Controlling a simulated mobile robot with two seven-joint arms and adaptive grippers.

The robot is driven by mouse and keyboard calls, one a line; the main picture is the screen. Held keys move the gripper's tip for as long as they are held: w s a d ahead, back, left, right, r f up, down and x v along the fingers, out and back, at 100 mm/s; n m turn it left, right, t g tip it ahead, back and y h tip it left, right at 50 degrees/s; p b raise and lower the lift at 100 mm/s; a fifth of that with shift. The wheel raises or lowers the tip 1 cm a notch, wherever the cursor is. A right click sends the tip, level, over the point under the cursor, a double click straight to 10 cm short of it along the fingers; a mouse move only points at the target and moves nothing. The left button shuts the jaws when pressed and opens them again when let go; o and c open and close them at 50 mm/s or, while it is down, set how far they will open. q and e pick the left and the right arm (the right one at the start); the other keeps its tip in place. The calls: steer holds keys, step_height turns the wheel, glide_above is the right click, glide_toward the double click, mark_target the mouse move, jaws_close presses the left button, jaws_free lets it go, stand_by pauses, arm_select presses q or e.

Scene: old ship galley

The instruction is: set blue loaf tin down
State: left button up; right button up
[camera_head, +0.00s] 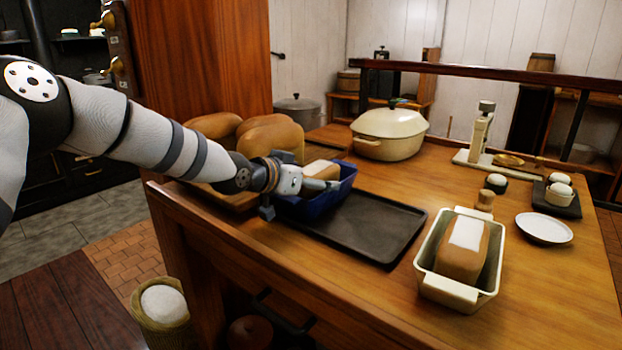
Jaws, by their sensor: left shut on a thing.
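The blue loaf tin (341,190) is at the left part of the wooden table, with a pale-topped loaf (321,168) in it. My left gripper (318,186) is shut on the blue loaf tin, and its wrist covers the tin's near left part. The tin is at the left end of a flat black tray (375,228); I cannot tell whether it touches the tray or is held just above it. The right gripper is not in view.
Several bare loaves (270,138) stand behind the gripper. A cream loaf tin (430,273) with a loaf stands right of the tray. A cream pot (390,134), a scale (483,135) and a white plate (544,228) stand farther off. The tray's right part is bare.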

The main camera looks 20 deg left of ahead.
arm_select(q)
steer(key=o, duration=1.6)
steer(key=shift+f, duration=0.15)
steer(key=shift+c, duration=0.2)
steer(key=p+v, duration=0.3)
steer(key=v, duration=0.9)
steer(key=shift+r, duration=0.2)
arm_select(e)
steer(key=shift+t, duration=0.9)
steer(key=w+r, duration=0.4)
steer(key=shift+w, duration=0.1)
